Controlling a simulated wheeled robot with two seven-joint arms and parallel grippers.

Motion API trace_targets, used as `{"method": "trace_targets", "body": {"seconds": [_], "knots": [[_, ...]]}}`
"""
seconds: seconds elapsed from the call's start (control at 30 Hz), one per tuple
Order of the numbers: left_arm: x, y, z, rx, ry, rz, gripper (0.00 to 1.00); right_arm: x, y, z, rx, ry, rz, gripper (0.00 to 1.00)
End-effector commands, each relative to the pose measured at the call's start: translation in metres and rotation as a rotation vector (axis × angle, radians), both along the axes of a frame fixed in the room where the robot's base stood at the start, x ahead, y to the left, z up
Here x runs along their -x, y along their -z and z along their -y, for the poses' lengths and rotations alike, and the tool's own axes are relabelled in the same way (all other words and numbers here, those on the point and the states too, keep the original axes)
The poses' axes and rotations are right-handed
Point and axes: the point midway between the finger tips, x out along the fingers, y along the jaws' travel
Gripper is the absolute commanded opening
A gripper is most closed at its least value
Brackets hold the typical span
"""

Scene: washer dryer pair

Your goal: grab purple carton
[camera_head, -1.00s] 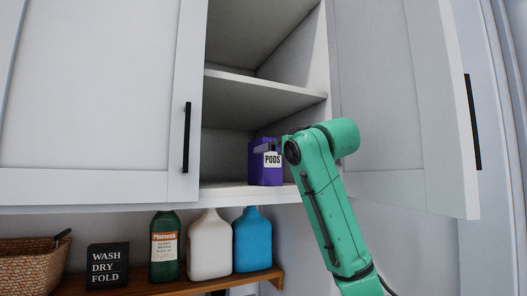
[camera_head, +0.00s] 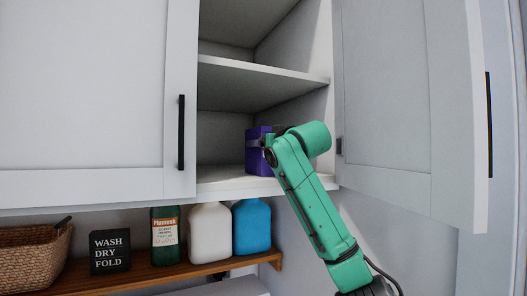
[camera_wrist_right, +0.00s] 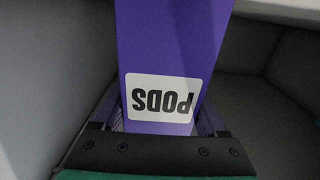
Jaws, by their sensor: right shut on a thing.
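The purple carton (camera_head: 258,151) stands on the bottom shelf of the open wall cabinet, partly hidden by my right gripper and arm. In the right wrist view the purple carton (camera_wrist_right: 172,55) fills the middle, its white PODS label upside down. My right gripper (camera_head: 258,142) is shut on the carton, its fingers on either side of it. It also shows at the bottom of the right wrist view (camera_wrist_right: 160,122). The carton looks upright and at shelf level; I cannot tell whether it touches the shelf. My left gripper is not in view.
The cabinet's right door (camera_head: 410,110) stands open beside my arm; the left door (camera_head: 80,90) is shut. A middle shelf (camera_head: 255,84) is above the carton. Below, a wooden shelf (camera_head: 190,274) holds a basket (camera_head: 35,255), a sign (camera_head: 109,251) and bottles (camera_head: 210,233).

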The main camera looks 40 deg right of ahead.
Motion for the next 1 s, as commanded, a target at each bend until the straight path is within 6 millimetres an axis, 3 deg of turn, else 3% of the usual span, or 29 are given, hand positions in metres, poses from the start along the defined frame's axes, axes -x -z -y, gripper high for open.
{"method": "trace_targets", "body": {"seconds": [0.27, 0.37, 0.6, 1.0], "knots": [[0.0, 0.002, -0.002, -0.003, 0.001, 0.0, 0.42, -0.001, -0.008, 0.0, -0.004, -0.001, 0.001, 0.0], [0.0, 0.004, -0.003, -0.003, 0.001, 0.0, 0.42, 0.0, -0.023, -0.001, -0.005, -0.004, 0.004, 0.0], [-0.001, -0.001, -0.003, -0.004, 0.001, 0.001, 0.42, 0.001, -0.082, -0.003, -0.001, -0.004, 0.003, 0.0], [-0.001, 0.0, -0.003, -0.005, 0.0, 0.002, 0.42, 0.0, -0.101, -0.001, 0.001, -0.001, 0.001, 0.0]]}}
